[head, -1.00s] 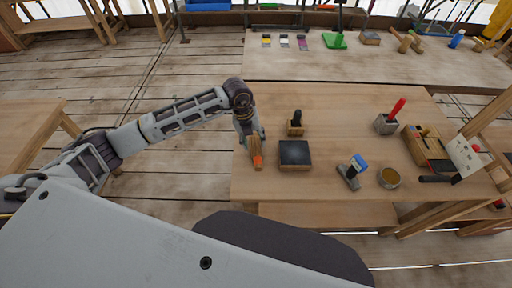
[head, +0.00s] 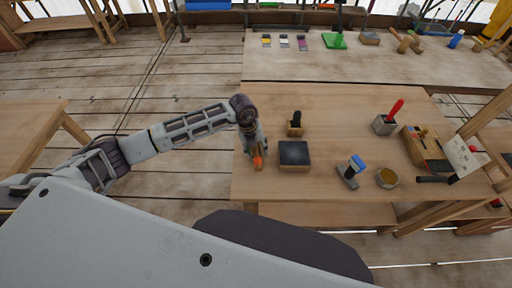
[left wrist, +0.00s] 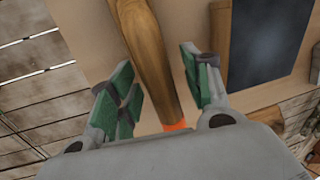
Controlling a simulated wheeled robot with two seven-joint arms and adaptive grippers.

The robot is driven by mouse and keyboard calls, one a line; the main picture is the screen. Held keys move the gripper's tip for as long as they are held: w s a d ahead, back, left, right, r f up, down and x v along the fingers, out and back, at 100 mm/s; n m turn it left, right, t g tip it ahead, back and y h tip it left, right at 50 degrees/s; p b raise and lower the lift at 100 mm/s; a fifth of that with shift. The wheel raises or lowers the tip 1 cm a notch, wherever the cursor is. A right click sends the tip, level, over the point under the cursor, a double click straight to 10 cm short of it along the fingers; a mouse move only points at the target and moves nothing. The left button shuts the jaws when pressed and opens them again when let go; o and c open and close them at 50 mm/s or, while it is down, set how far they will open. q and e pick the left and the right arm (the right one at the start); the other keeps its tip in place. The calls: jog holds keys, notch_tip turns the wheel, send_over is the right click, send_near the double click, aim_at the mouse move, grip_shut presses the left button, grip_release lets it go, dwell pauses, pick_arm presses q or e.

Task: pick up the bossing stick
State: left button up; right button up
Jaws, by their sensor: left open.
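The bossing stick, a wooden stick with an orange end, lies near the left edge of the near workbench; its orange end (head: 258,162) shows just below my left gripper (head: 252,148) in the head view. In the left wrist view the stick's brown shaft (left wrist: 150,55) runs between the green-padded fingers of my left gripper (left wrist: 157,82). These fingers are open, one on each side of the stick, with gaps visible. The gripper hides much of the stick in the head view. My right gripper is not in view.
A dark square block (head: 294,155) lies just right of the stick. A small wooden block with a black handle (head: 296,122) stands behind it. A blue-topped tool (head: 353,168) and a round tin (head: 387,178) are further right.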

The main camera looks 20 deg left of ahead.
pick_arm(q)
jog(key=shift+f, duration=0.1)
dwell(0.4)
grip_shut()
